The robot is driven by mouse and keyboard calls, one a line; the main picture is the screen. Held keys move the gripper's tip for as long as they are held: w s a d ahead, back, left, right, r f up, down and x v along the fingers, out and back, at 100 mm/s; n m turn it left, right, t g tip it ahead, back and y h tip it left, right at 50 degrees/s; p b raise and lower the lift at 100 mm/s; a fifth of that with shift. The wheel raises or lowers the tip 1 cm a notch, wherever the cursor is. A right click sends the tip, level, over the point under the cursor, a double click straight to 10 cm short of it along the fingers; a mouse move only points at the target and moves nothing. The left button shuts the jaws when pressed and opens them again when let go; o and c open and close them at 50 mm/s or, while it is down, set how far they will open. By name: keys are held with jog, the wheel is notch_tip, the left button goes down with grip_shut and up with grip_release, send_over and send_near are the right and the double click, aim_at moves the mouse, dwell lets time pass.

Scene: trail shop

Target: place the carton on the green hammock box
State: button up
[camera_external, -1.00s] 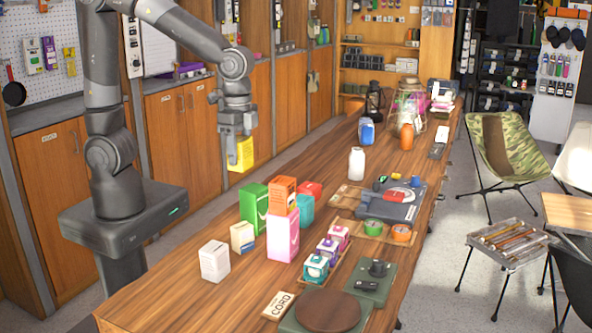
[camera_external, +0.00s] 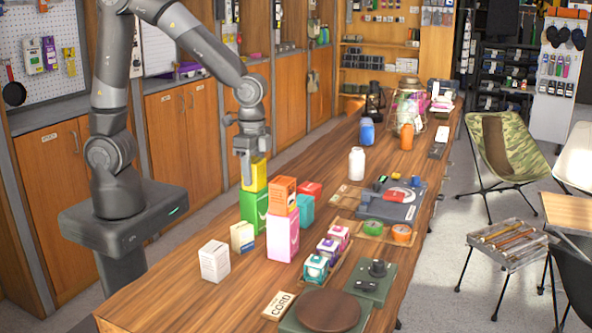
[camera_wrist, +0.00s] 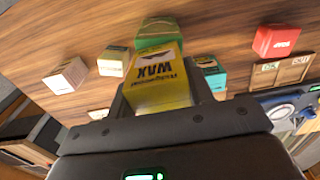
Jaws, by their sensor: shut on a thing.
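The yellow carton (camera_external: 255,173), marked WAX, is held in my gripper (camera_external: 250,158). The jaws are shut on its sides, and it looks roughly upright. The green hammock box (camera_external: 253,208) stands on the wooden counter directly below the carton in the external view. The carton's lower edge meets the box's top edge in that picture; I cannot tell whether they touch. In the wrist view the carton (camera_wrist: 160,82) fills the space between the fingers (camera_wrist: 163,92), and the green box (camera_wrist: 157,30) shows partly behind it.
An orange box (camera_external: 283,188) sits on a pink box (camera_external: 282,240), close right of the green box. A teal box (camera_external: 305,210) and red box (camera_external: 311,189) stand behind them. A cream carton (camera_external: 242,237) and white carton (camera_external: 214,262) stand front left. The counter (camera_external: 290,160) behind is mostly clear.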

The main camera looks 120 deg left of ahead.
aim_at(253, 160)
jog(key=o, duration=1.1)
jog(key=shift+c, duration=0.2)
jog(key=shift+r, duration=0.1)
notch_tip(253, 160, up, 12)
jog(key=s+d+r+t, duration=0.1)
jog(key=s+d+t, duration=0.1)
jog(key=s+d, duration=0.3)
jog(key=s+d+r+t, duration=0.2)
jog(key=s+d, duration=0.4)
jog(key=s, duration=0.4)
jog(key=shift+s+t, duration=0.25)
jog(key=shift+t, duration=0.55)
